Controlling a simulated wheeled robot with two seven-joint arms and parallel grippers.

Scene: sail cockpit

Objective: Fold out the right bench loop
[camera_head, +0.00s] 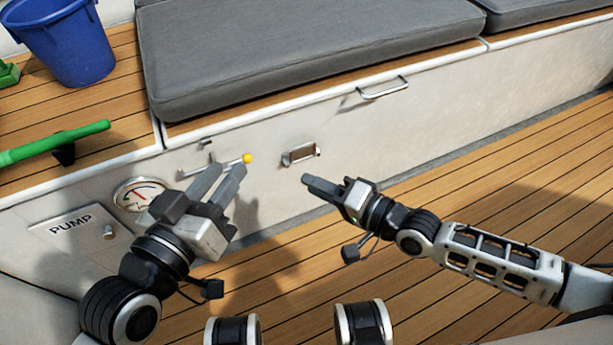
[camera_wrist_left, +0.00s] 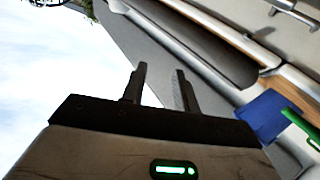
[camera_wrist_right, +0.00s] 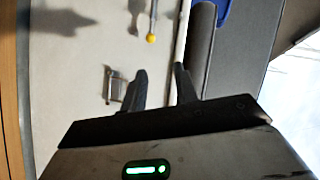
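A small metal loop fitting (camera_head: 300,154) sits on the white bench front, in the middle of the head view. The right wrist view also shows this loop fitting (camera_wrist_right: 115,84), left of the fingers. How far it is folded is hard to tell. My right gripper (camera_head: 308,181) is open and empty, just below the loop fitting in the head view and apart from it. My left gripper (camera_head: 226,170) is open and empty, near a yellow-knobbed lever (camera_head: 247,158). A larger metal handle (camera_head: 383,88) is higher on the bench front to the right.
Grey cushions (camera_head: 300,45) lie on the bench. A blue bucket (camera_head: 70,40) and a green-handled tool (camera_head: 55,143) are at the left. The wooden deck (camera_head: 500,190) at right is clear.

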